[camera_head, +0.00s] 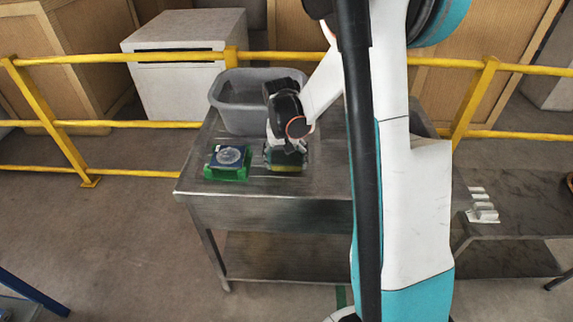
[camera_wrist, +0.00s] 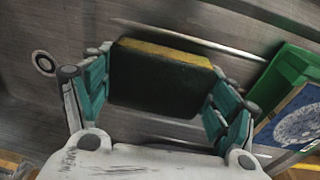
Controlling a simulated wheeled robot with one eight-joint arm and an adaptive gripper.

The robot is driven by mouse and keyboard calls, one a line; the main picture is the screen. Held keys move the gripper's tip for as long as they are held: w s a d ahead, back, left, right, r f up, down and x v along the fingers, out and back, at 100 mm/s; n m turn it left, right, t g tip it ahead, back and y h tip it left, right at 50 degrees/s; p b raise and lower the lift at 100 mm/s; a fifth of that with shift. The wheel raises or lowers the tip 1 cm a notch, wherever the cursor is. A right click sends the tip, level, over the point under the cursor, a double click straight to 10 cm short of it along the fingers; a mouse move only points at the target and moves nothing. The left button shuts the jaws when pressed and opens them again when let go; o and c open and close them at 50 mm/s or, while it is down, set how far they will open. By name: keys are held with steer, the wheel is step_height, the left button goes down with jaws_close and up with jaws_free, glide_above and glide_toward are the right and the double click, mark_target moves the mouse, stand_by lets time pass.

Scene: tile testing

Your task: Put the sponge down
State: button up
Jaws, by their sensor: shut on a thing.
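The sponge (camera_wrist: 160,82) is dark green with a yellow layer. In the wrist view it sits between the two fingers of my gripper (camera_wrist: 158,95), which are shut on its two sides. In the head view the sponge (camera_head: 284,167) shows just under my gripper (camera_head: 286,150), at the metal table (camera_head: 265,213). I cannot tell whether its underside touches the tabletop. My gripper hides part of it in the head view.
A green holder with a blue tile bearing a pale round pattern (camera_head: 229,158) stands close to the left; the holder (camera_wrist: 290,75) is at the right in the wrist view. A grey tub (camera_head: 238,118) stands behind. Yellow railing (camera_head: 150,124) runs behind the table.

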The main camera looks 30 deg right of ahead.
mark_target(284, 161)
steer(key=shift+f, duration=0.45)
steer(key=shift+f, duration=0.15)
steer(key=o, duration=0.9)
step_height(284, 161, up, 12)
steer(key=a+p, duration=0.1)
steer(key=p, duration=0.3)
steer(key=shift+s+a, duration=0.15)
steer(key=shift+s, duration=0.1)
